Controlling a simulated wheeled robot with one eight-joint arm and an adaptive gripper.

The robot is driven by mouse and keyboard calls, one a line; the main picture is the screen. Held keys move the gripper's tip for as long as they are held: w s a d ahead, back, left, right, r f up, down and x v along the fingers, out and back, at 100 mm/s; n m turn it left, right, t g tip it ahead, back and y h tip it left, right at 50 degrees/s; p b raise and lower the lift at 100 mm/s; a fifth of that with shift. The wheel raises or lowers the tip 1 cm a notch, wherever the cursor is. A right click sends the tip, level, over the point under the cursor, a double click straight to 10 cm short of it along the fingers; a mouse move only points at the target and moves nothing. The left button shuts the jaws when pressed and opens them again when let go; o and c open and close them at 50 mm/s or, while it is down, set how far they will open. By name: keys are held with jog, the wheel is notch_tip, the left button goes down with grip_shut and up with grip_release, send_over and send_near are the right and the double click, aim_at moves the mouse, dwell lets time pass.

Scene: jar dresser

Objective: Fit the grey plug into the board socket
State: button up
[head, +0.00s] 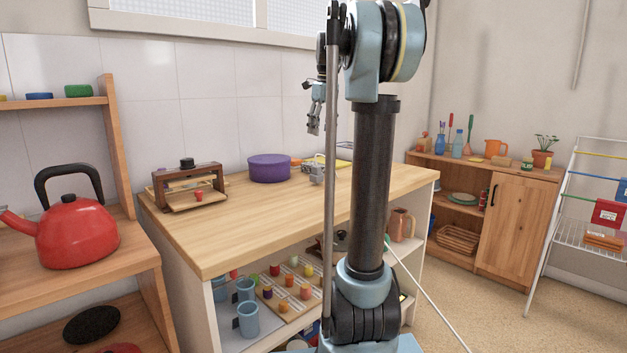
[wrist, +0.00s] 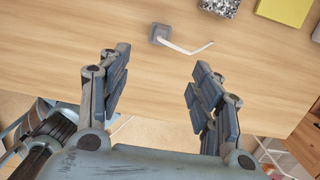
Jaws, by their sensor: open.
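A small grey block with a pale cord or rod trailing from it, which looks like the grey plug (wrist: 159,34), lies on the wooden dresser top (wrist: 60,50) in the wrist view. My gripper (wrist: 154,70) is open, its two fingers wide apart with only bare wood between them. The plug is beyond the fingertips, apart from them. In the head view my gripper (head: 314,128) hangs above the dresser top, pointing down, partly beside my arm. I cannot make out a board socket for certain in either view.
A speckled block (wrist: 220,5) and a yellow block (wrist: 284,10) lie past the plug. A purple pot (head: 269,168) and a wooden frame-like stand (head: 188,187) are on the dresser. Its front top is clear. A red kettle (head: 76,232) stands left.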

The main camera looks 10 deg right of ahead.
send_over(316, 171)
jog(key=f, duration=1.1)
jog(key=shift+w+d+f, duration=0.1)
jog(key=shift+w+d, duration=0.25)
jog(key=shift+w, duration=0.05)
jog(key=shift+w+a+f, duration=0.1)
jog(key=shift+w+f, duration=0.1)
jog(key=shift+f, duration=1.3)
jog(key=shift+w+a+f, duration=0.1)
jog(key=shift+w+f, duration=0.1)
jog(key=shift+f, duration=1.25)
jog(key=c, duration=1.2)
jog(key=shift+c, duration=0.2)
notch_tip(316, 171, up, 10)
jog(key=shift+r, duration=0.1)
